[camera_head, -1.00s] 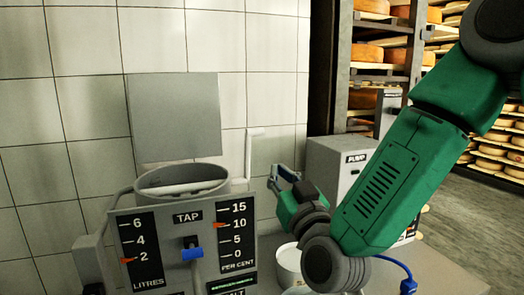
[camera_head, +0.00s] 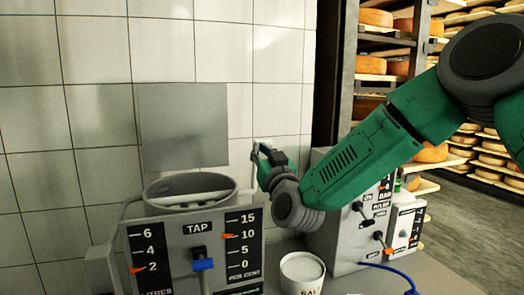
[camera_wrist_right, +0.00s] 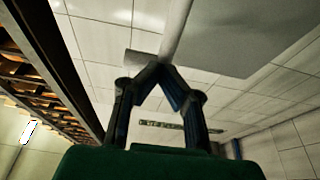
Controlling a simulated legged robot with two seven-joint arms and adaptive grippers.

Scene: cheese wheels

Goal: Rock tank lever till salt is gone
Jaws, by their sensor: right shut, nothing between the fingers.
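The grey tank (camera_head: 150,207) stands against the tiled wall with its round top open and something pale inside. Its front has a blue-ended TAP handle and two gauges, with orange pointers near 2 litres and 10 per cent. A pale upright lever (camera_head: 263,143) is at the tank's right, mostly hidden by my right gripper (camera_head: 259,152). The right gripper is shut and empty at the lever; contact is unclear. In the wrist view its fingertips (camera_wrist_right: 163,68) meet just below a pale bar (camera_wrist_right: 176,28). A white salt tub (camera_head: 302,285) stands to the tank's right. My left gripper is out of view.
A grey pump box (camera_head: 328,240) with switches stands right of the tub, below my right forearm. A blue cable (camera_head: 405,280) lies in front of it. A blank grey panel (camera_head: 182,127) is above the tank. Cheese shelves (camera_head: 400,50) fill the back right.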

